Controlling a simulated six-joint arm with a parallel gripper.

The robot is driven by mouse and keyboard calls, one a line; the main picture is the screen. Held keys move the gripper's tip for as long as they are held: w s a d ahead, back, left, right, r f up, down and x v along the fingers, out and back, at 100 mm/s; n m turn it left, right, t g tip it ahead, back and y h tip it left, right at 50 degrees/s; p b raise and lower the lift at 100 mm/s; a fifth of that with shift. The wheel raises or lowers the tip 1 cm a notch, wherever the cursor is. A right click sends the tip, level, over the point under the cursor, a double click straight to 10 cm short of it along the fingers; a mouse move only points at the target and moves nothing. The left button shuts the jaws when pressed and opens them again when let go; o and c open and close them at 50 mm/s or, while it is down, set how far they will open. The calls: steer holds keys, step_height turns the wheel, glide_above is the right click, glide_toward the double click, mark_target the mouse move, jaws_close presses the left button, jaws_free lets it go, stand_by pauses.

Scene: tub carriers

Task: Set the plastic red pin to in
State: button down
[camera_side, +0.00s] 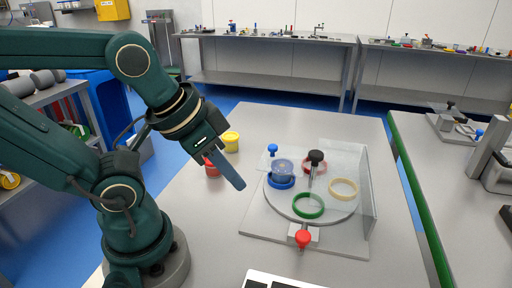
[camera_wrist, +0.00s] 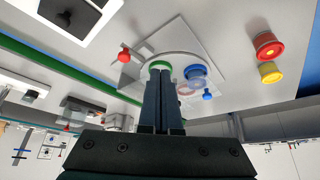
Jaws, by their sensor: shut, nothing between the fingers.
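The red pin (camera_side: 303,238) has a round knob and sits at the front edge of the carrier's base plate (camera_side: 262,226), in a small grey block. It also shows in the wrist view (camera_wrist: 124,55), left of the green ring. Whether it is in or out I cannot tell. My gripper (camera_side: 239,184) is shut and empty, in the air left of the carrier and apart from it. Its two fingers (camera_wrist: 163,80) are together in the wrist view. A blue pin (camera_side: 272,149) stands at the back of the plate; it also shows in the wrist view (camera_wrist: 207,95).
The round turntable holds a blue tub (camera_side: 283,168) in a blue ring, plus green (camera_side: 309,206), yellow (camera_side: 343,188) and red rings. A black knob (camera_side: 316,157) stands mid-carrier. A clear guard (camera_side: 366,190) covers the right side. Red (camera_side: 212,170) and yellow (camera_side: 231,144) tubs stand behind my gripper.

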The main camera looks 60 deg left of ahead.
stand_by(0.3)
steer(key=c, duration=0.7)
jaws_free()
steer(key=shift+r, duration=0.1)
steer(key=shift+c, duration=0.2)
steer(key=shift+o, duration=0.8)
steer(key=w+r, duration=0.1)
steer(key=w+d+r+n, duration=0.1)
steer(key=shift+w+r+g, duration=0.15)
steer(key=shift+w+g, duration=0.2)
steer(key=shift+g, duration=0.05)
steer(key=m+g, duration=0.1)
steer(key=g, duration=0.4)
glide_above(303, 235)
step_height(303, 235, down, 7)
steer(key=shift+f, duration=2.7)
jaws_close()
